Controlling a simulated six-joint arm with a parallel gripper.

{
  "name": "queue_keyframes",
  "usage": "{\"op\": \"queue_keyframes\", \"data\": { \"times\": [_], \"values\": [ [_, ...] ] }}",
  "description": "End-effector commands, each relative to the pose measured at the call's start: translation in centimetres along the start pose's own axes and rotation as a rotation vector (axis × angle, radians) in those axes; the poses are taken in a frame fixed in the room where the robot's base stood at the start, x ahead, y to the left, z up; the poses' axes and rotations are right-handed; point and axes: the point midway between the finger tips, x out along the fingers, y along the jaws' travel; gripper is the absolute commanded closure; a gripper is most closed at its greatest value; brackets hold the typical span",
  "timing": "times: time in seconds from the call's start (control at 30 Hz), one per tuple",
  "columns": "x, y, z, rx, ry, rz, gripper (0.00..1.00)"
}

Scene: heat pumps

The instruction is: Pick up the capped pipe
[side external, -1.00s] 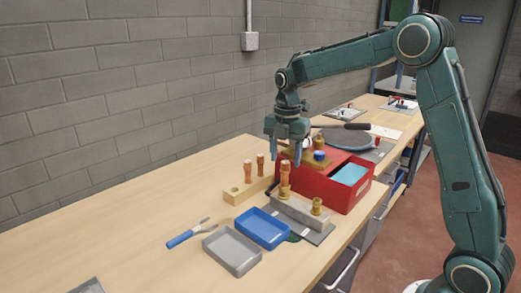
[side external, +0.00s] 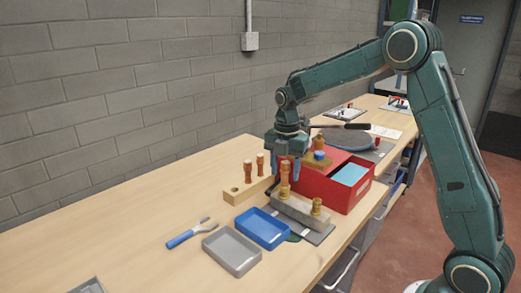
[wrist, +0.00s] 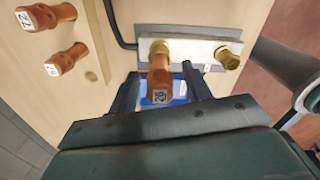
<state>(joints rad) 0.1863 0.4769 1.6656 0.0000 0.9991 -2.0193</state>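A copper pipe with a numbered cap (wrist: 160,82) stands upright at the grey bar fixture. In the side view the pipe (side external: 284,179) rises from the bar's far-left end. My gripper (side external: 283,172) points down over it. In the wrist view my gripper's two fingers (wrist: 161,92) stand on either side of the pipe, with a visible gap on both sides. My gripper is open and holds nothing. The pipe's lower part is partly hidden in the wrist view by its own cap.
A wooden block (side external: 236,196) with two more capped pipes stands to the left. A blue tray (side external: 262,241) and a grey tray (side external: 232,272) lie in front. A red toolbox (side external: 342,197) stands close on the right. A brass fitting (side external: 316,206) sits on the bar's other end.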

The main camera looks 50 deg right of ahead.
Motion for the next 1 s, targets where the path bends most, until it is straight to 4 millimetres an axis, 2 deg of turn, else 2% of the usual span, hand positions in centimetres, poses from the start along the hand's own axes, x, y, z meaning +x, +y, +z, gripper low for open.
{"op": "queue_keyframes", "data": {
  "times": [0.03,0.2,0.23,0.67,0.87,1.0],
  "values": [
    [0.0,0.0,0.0,0.0,0.0,0.0,0.62],
    [0.0,0.0,0.0,0.0,0.0,0.0,0.95],
    [0.0,0.0,0.0,0.0,0.0,0.0,0.97],
    [-0.6,0.0,0.0,0.0,0.0,0.001,0.97],
    [-2.5,0.1,0.0,0.0,-0.002,0.004,0.97],
    [-4.7,0.1,0.0,0.0,-0.002,0.004,0.97]
  ]
}}
